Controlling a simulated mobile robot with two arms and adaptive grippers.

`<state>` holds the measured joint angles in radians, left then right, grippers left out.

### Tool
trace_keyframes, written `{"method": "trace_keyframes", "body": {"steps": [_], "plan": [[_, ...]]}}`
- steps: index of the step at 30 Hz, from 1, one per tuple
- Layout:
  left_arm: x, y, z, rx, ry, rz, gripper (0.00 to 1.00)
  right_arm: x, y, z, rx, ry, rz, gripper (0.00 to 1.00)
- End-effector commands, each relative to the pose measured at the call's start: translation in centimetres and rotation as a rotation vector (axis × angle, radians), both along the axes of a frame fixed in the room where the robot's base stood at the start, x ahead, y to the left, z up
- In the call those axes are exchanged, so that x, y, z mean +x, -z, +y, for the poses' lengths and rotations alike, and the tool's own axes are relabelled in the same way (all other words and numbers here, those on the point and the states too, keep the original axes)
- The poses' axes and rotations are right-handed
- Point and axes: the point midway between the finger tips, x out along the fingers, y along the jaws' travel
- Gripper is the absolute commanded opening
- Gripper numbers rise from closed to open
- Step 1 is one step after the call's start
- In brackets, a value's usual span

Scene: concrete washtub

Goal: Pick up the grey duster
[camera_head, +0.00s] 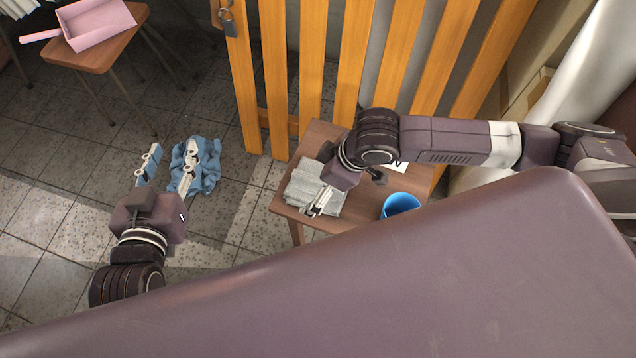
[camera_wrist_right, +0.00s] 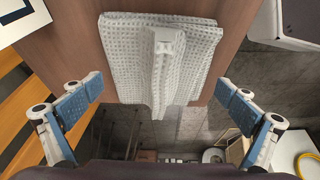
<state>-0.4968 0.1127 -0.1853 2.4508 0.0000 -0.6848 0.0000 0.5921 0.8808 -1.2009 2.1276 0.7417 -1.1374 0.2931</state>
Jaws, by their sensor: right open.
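The grey duster (camera_head: 302,182) is a folded, pale grey waffle-weave cloth lying on a small wooden table (camera_head: 318,132). In the right wrist view the duster (camera_wrist_right: 125,50) lies ahead, with a pale raised strip down its middle and its lower edge over the table's edge. My right gripper (camera_head: 322,200) is at the duster in the head view. In the wrist view its fingers (camera_wrist_right: 158,95) are wide apart, one to each side of the duster, and hold nothing. My left gripper (camera_head: 168,162) is open, with a crumpled blue cloth (camera_head: 208,174) behind its right finger; I cannot tell whether they touch.
A blue cup (camera_head: 400,204) stands on the table, right of the duster. A white card (camera_head: 397,167) lies behind my right wrist. An orange slatted gate (camera_head: 310,70) stands close behind the table. A pink dustpan (camera_head: 98,22) rests on a stool at upper left. Tiled floor lies between.

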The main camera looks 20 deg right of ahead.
Motion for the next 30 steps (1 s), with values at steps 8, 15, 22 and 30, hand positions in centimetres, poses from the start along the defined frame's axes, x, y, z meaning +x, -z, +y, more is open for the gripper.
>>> {"method": "trace_keyframes", "body": {"steps": [8, 15, 22, 30], "plan": [[-0.20, 0.41, 0.10, 0.004, -0.001, 0.018, 0.40, 0.00, 0.04, 0.01, 0.000, 0.000, 0.000, 1.00], [-0.23, 0.44, 0.13, 0.005, -0.002, 0.019, 0.40, 0.01, 0.05, 0.01, 0.000, 0.000, 0.000, 1.00], [-0.22, 0.43, 0.13, 0.005, -0.002, 0.019, 0.40, 0.00, 0.04, 0.00, 0.000, 0.000, 0.000, 0.81], [-0.21, 0.42, 0.14, 0.005, -0.002, 0.018, 0.40, 0.00, 0.04, 0.01, 0.000, 0.000, 0.000, 0.70]]}}
